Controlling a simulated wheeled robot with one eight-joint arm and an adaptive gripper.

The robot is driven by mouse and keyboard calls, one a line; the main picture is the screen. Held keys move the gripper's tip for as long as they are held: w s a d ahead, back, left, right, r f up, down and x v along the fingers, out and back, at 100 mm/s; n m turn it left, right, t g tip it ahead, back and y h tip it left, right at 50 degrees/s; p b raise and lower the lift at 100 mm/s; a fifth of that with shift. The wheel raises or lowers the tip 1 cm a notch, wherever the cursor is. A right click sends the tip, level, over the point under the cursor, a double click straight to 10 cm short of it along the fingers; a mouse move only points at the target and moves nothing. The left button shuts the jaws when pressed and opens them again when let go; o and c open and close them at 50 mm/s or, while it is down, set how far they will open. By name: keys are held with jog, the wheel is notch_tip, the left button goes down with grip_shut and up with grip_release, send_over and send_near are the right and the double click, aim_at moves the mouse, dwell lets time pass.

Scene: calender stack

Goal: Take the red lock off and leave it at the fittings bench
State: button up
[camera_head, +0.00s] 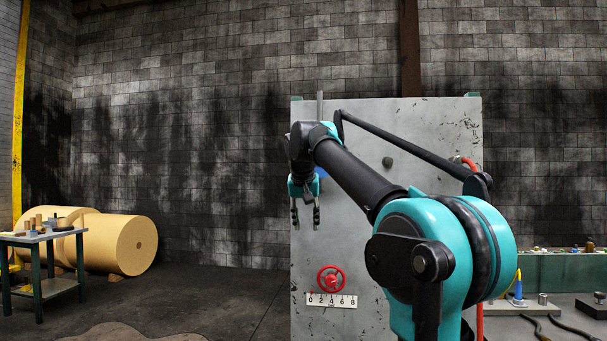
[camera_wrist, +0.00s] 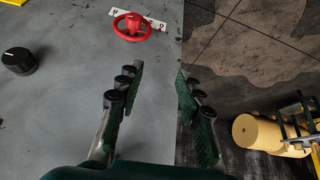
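My gripper (camera_head: 305,226) hangs fingers down in front of the left part of a tall grey panel (camera_head: 440,130). Its two fingers are apart with nothing between them, as the wrist view also shows (camera_wrist: 157,82). A red handwheel (camera_head: 331,278) is on the panel below my gripper. It also shows in the wrist view (camera_wrist: 131,27), beyond the fingertips. I cannot make out a separate red lock in either view. A small table with fittings (camera_head: 50,236) stands at the far left; whether it is the fittings bench I cannot tell.
A white number scale (camera_head: 331,300) is just under the handwheel. A black knob (camera_wrist: 18,57) is on the panel. Large cream rolls (camera_head: 130,245) lie behind the table. A green-edged bench (camera_head: 560,272) with small items is at the right. The floor left of the panel is clear.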

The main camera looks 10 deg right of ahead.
notch_tip(320, 180, up, 15)
jog(key=s+a+m, duration=0.1)
jog(key=s, duration=0.1)
jog(key=shift+t, duration=0.3)
jog(key=shift+w+d, duration=0.35)
jog(key=shift+w, duration=0.65)
jog(key=shift+w+d, duration=0.3)
jog(key=shift+w, duration=0.7)
jog(key=shift+w+d, duration=0.35)
jog(key=shift+w, duration=0.65)
grip_shut()
